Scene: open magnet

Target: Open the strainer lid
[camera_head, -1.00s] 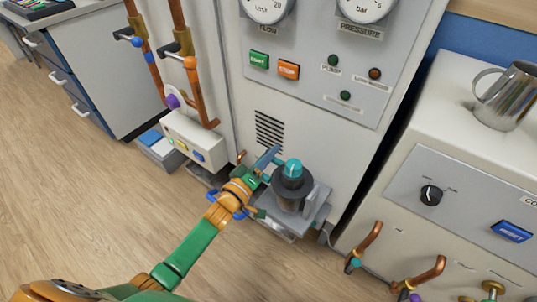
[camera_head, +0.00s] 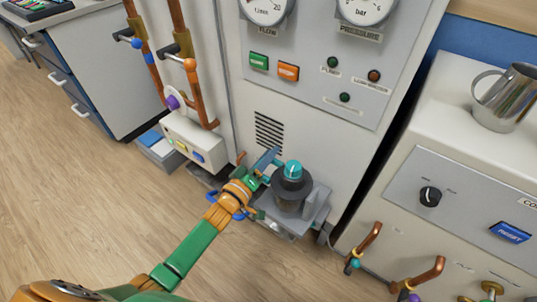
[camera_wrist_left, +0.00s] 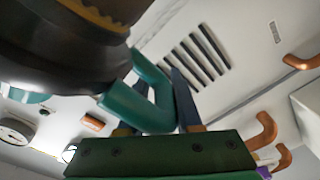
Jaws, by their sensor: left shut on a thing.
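The strainer (camera_head: 290,205) is a grey upright cylinder on a small ledge at the foot of the white machine. Its dark round lid (camera_head: 293,187) has a teal knob (camera_head: 293,170) on top. The lid's dark side (camera_wrist_left: 60,50) fills the upper left of the left wrist view, with a teal looped handle (camera_wrist_left: 145,105) sticking out from it. My left gripper (camera_head: 267,160) reaches in from the left and is shut on this handle, one blue finger beside it in the wrist view. The other finger is mostly hidden. My right gripper is not in view.
The white machine front with a vent (camera_head: 269,133) and buttons stands right behind the strainer. A white cabinet (camera_head: 430,160) with a metal jug (camera_head: 505,97) and copper pipes is at the right. Copper pipes (camera_head: 145,60) and a valve box (camera_head: 195,140) are at the left. Floor is clear at left.

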